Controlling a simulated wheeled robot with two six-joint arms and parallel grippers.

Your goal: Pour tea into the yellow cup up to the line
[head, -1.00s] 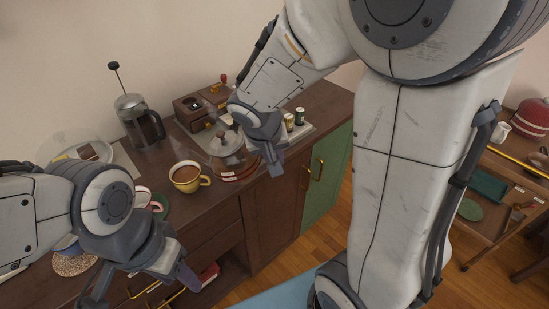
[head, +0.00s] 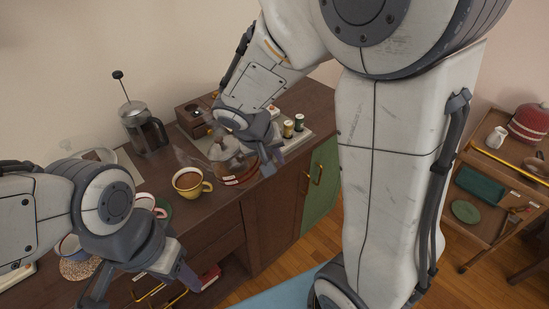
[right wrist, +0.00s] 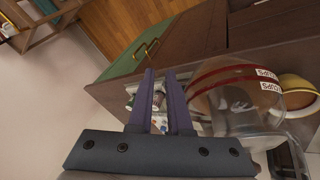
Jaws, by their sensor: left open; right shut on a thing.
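The yellow cup (head: 181,190) stands upright on the dark sideboard and holds brown liquid. Steam rises by it, and I cannot make out a line in it. The glass teapot (head: 226,158), with red bands, is just right of the cup, partly behind my right gripper; it also shows in the right wrist view (right wrist: 238,103). My right gripper (head: 268,166) is shut at the pot's right side, apparently on its handle; the grip itself is hard to see. Its fingers show in the right wrist view (right wrist: 162,88). My left gripper (head: 142,286) is open and empty at the sideboard's front.
A French press (head: 144,130) stands behind the cup, and a wooden box (head: 192,113) behind the pot. Small jars (head: 299,122) stand on a tray at the right. Other cups (head: 72,248) are near my left arm. A wooden cart (head: 487,205) is at far right.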

